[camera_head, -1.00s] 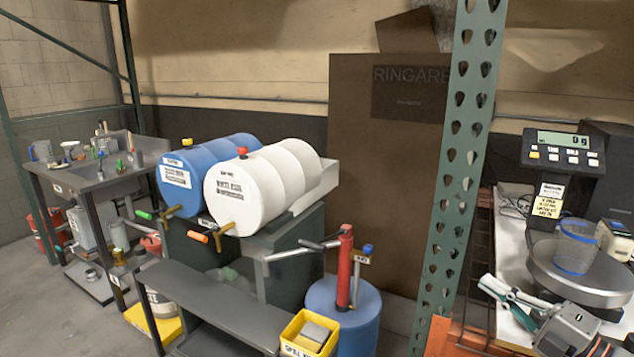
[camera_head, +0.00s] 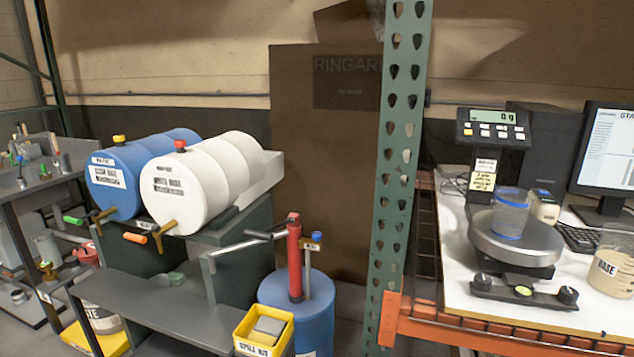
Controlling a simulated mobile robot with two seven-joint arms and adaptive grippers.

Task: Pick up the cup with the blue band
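The cup with the blue band (camera_head: 510,214) is a clear, see-through cup with a blue ring at its base and rim. It stands upright on the round grey pan of the scale (camera_head: 540,251), on the white table at the right. Nothing is touching it. Neither of my grippers shows in the head view now.
A green perforated post (camera_head: 397,150) with an orange beam stands left of the table. A beaker marked "WASTE" (camera_head: 612,268), a small box (camera_head: 546,208), a keyboard (camera_head: 580,239) and a monitor (camera_head: 606,160) surround the scale. Blue (camera_head: 112,192) and white (camera_head: 180,198) drums lie left.

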